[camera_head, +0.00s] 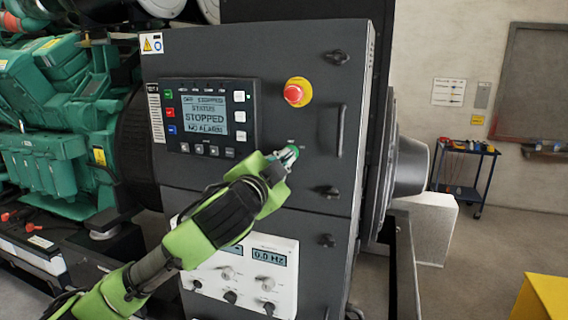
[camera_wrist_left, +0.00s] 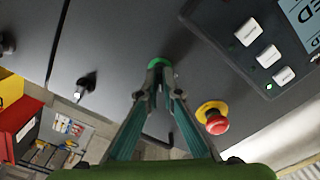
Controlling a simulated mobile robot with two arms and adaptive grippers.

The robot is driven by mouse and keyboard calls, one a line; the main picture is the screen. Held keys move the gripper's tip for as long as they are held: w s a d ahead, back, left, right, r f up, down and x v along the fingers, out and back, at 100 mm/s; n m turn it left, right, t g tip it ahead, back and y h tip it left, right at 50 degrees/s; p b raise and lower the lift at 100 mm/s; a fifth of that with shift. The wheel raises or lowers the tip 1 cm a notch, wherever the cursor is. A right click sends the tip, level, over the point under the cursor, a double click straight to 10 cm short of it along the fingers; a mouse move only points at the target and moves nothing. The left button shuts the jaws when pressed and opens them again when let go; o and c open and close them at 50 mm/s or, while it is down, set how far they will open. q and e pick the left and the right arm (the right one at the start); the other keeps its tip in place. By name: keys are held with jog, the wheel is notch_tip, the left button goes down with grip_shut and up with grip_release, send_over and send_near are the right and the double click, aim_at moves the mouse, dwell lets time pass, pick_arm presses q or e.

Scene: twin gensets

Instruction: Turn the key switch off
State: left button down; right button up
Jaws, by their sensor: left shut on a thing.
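The genset's dark grey control cabinet (camera_head: 255,60) stands in front of me. Its control panel (camera_head: 205,118) reads STOPPED with no alarms. My left gripper (camera_head: 289,153) is at the cabinet face, below the red emergency stop button (camera_head: 297,92) and right of the panel. In the left wrist view my left gripper (camera_wrist_left: 160,70) has its fingertips closed together on the key switch, of which only a green rounded part (camera_wrist_left: 159,62) shows. The fingers hide the rest of the switch, so its turned position cannot be told. The red button also shows in the wrist view (camera_wrist_left: 216,122). My right gripper is not in view.
A vertical door handle (camera_head: 340,130) and black latches (camera_head: 327,191) lie right of the gripper. A white lower panel (camera_head: 245,275) with knobs is below. The green engine (camera_head: 45,120) is at left; a tool cart (camera_head: 465,172) stands behind at right.

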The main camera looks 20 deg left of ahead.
pick_arm(q)
jog(key=n+b, duration=0.1)
jog(key=n, duration=0.9)
jog(key=shift+f+b, duration=0.1)
jog(key=shift+b, duration=0.3)
jog(key=c, duration=2.2)
grip_release()
jog(key=shift+c, duration=0.2)
jog(key=shift+s, duration=0.1)
jog(key=s, duration=1.1)
jog(key=shift+s+a, duration=0.2)
jog(key=shift+s, duration=0.15)
